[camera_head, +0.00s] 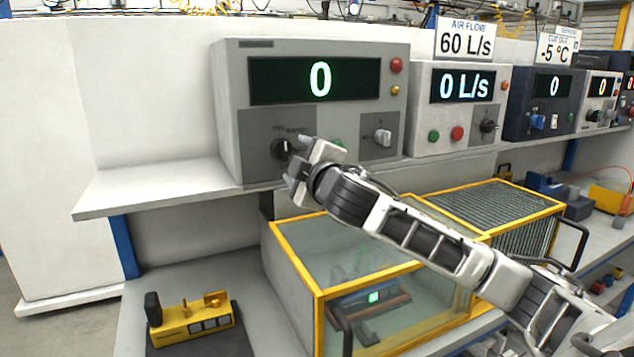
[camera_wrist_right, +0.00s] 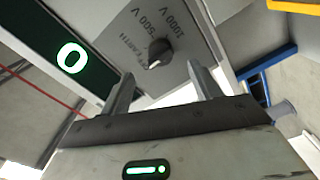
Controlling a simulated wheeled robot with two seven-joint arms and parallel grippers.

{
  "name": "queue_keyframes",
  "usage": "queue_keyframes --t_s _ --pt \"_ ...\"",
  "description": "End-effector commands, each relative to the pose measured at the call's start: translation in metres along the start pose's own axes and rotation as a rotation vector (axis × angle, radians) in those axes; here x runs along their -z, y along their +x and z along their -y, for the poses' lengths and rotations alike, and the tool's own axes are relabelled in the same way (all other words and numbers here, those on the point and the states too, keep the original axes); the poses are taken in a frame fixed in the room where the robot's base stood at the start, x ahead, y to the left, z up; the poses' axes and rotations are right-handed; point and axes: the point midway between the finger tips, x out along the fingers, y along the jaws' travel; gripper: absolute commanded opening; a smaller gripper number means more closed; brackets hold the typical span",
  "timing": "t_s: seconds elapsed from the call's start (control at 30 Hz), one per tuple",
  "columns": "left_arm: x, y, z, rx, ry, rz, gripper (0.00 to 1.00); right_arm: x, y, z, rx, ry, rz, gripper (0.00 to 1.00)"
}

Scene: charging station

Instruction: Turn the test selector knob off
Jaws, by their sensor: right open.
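The test selector knob (camera_head: 284,148) is a small black dial with a white mark on the lower left of the grey instrument with a green 0 display. In the right wrist view the knob (camera_wrist_right: 158,53) sits on a dark grey panel, with EARTH, 500 V and 1000 V lettering around it. My right gripper (camera_head: 295,160) is in front of the panel, just right of the knob in the head view. In the wrist view its open fingers (camera_wrist_right: 161,80) point toward the knob, with nothing between them. My left gripper is not in view.
A yellow-framed glass box (camera_head: 370,270) stands under my right arm. An airflow unit (camera_head: 459,110) is to the right.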

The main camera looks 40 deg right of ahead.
Motion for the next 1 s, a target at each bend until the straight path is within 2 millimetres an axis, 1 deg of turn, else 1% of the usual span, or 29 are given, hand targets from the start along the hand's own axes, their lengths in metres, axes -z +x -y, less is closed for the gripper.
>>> queue_keyframes --t_s 0.03,0.2,0.3,0.4,0.6,1.0 --pt "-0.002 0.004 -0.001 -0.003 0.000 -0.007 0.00 -0.001 -0.014 0.004 0.001 -0.005 -0.003 0.63" --pt "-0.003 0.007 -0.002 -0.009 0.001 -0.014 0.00 -0.002 -0.052 0.004 0.002 -0.005 -0.001 0.63" --pt "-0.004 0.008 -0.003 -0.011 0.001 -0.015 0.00 -0.001 -0.069 0.003 0.001 -0.005 -0.001 0.63" --pt "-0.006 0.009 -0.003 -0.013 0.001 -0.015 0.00 -0.001 -0.080 0.003 0.002 -0.003 0.000 0.63" --pt "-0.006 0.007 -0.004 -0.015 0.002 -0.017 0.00 0.000 -0.089 0.001 0.001 -0.001 0.000 0.63" --pt "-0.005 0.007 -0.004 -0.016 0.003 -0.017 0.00 0.000 -0.089 0.000 0.001 0.000 0.000 0.63"
